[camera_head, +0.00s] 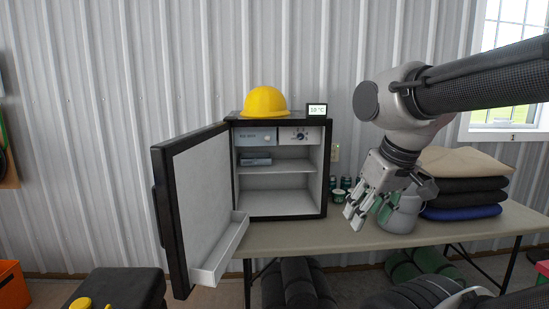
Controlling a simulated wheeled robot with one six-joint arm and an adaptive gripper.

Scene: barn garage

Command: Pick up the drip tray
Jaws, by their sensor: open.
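A small black fridge (327,180) stands on the table with its door (205,180) swung open to the left. A flat grey tray-like piece (256,161), which looks like the drip tray, sits on the left of the upper shelf (290,167). It is below the grey ice compartment (255,137). My gripper (367,214) is open and empty, pointing down to the right of the fridge, in front of a grey round container (398,222). It is well apart from the tray.
A yellow hard hat (265,102) and a small display (317,110) sit on the fridge. The door carries a white bin (219,259). Small green-and-white cups (339,195) and folded cloths (466,185) stand on the table (300,236). Table space before the fridge is clear.

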